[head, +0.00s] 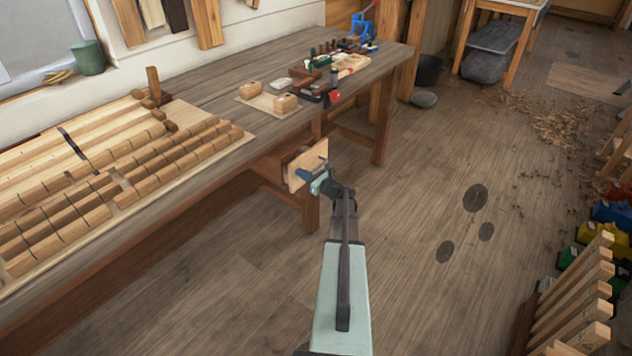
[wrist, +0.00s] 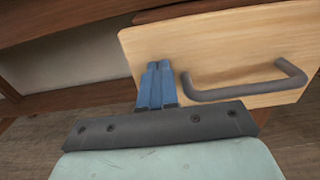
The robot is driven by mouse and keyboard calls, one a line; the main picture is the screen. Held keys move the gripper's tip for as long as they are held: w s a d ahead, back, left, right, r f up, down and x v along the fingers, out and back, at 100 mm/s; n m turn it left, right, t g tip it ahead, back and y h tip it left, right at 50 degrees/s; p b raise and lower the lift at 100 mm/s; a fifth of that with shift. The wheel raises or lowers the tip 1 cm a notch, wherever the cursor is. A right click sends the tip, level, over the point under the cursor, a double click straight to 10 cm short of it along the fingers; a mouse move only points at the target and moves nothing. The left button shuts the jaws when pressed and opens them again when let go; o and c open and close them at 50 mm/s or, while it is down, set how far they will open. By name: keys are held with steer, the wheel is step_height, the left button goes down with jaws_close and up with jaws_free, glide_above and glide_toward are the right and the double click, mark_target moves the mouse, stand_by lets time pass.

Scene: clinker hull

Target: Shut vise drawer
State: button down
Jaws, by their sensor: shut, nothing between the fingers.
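The drawer (head: 293,170) is under the workbench, with its pale wooden front standing out from the bench. In the wrist view the drawer front (wrist: 226,45) fills the upper right, with a dark grey bar handle (wrist: 250,90) on it. My gripper (head: 305,175) is at the drawer front in the head view. In the wrist view its blue fingers (wrist: 159,72) are shut and empty, just left of the handle, over the lower left part of the front. I cannot tell whether the fingertips touch the wood.
The workbench (head: 200,85) carries planks, wooden blocks and small tools, with a bench leg (head: 311,205) beside the drawer. The floor (head: 420,240) right of my arm is mostly clear. A wooden rack (head: 575,300) stands at the lower right.

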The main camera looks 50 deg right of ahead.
mark_target(293, 168)
steer(key=shift+w, duration=2.4)
steer(key=shift+w+r, duration=0.1)
steer(key=shift+w, duration=0.05)
steer(key=s, duration=1.5)
